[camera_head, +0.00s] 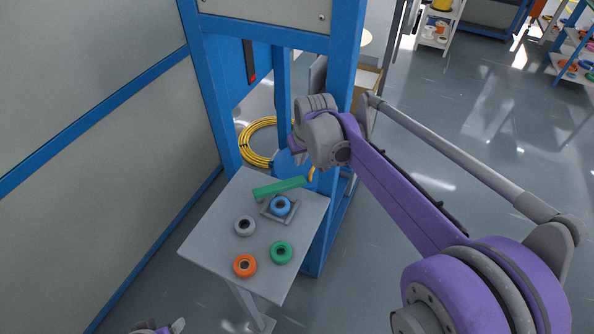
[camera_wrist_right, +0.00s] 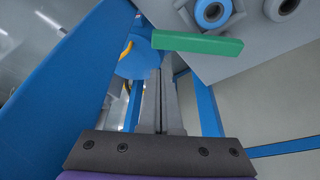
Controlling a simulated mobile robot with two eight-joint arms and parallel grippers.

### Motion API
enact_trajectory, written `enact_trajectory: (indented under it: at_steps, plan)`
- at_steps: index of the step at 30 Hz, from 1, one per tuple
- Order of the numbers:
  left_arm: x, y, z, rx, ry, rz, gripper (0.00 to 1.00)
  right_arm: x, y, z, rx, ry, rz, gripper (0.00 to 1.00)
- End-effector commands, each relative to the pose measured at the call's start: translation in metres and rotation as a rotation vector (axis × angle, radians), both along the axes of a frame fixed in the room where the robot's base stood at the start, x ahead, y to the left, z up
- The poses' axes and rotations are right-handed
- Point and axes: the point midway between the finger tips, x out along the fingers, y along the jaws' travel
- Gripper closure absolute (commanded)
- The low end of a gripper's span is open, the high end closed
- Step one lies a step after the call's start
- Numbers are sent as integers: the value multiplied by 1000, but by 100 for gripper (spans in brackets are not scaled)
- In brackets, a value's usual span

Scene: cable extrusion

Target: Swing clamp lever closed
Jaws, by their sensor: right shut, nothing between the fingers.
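A green bar (camera_head: 279,187), which looks like the clamp lever, lies slantwise near the back of the small grey table. It also shows in the wrist view (camera_wrist_right: 197,43), ahead and to the right of my fingers. Just in front of it, a blue ring (camera_head: 280,207) sits on a small grey fixture (camera_head: 265,214). My right gripper (camera_wrist_right: 160,78) is shut and empty, apart from the bar. In the head view my wrist hides its fingertips.
The grey table (camera_head: 215,233) also carries grey (camera_head: 245,226), green (camera_head: 281,252) and orange (camera_head: 244,266) rings. A blue frame post (camera_head: 343,60) stands close to my right wrist. Behind the table are a blue disc (camera_wrist_right: 140,62) and coiled yellow cable (camera_head: 250,150). Open floor lies right.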

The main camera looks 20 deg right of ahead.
Motion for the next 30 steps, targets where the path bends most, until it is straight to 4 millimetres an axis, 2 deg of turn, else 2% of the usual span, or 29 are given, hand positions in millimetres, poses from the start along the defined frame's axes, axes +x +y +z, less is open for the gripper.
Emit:
enact_trajectory:
  at_steps: [1,6,12,18,30]
  plan:
    - [0,0,-2,0,1,0,35,4,0,-12,0,0,0,100]
    - [-1,0,-5,0,2,0,35,16,-1,-44,0,0,1,100]
    - [-1,0,-7,0,3,0,35,24,-1,-68,0,0,1,100]
    - [-1,0,-8,0,3,0,35,27,-1,-76,0,0,1,100]
    - [-1,0,-8,0,3,0,35,25,-2,-76,-1,0,-8,100]
